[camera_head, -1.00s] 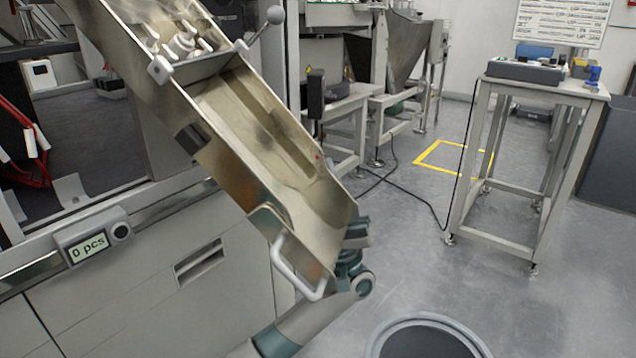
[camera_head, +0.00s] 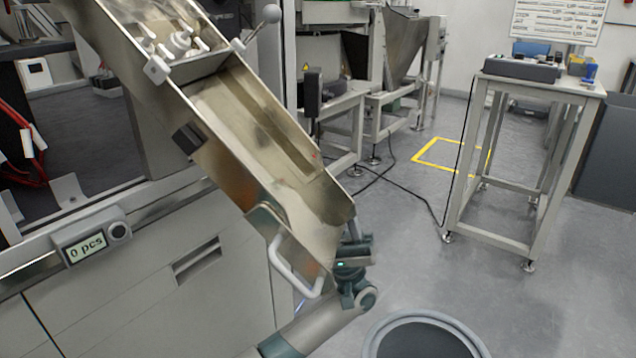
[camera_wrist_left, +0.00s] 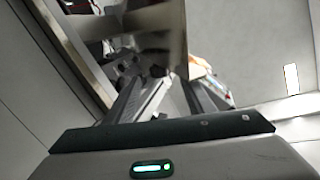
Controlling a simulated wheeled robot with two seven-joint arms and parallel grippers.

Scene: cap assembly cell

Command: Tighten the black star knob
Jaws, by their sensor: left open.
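The left gripper (camera_head: 352,236) is at the lower right edge of the metal chute (camera_head: 262,120), with its fingers pointing up and partly hidden beside the chute wall. In the left wrist view its two fingers (camera_wrist_left: 165,88) are spread apart. A small dark rounded part (camera_wrist_left: 158,71), which may be the black star knob, shows blurred beyond and between the fingers; I see no contact with it. I cannot make out the star knob in the head view, where the chute covers what is beneath. My right gripper is in neither view.
A white handle (camera_head: 296,272) hangs at the chute's lower end, close to my left arm. White pieces (camera_head: 180,42) lie in the chute's upper part. A round dark bin (camera_head: 424,340) stands on the floor at lower right.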

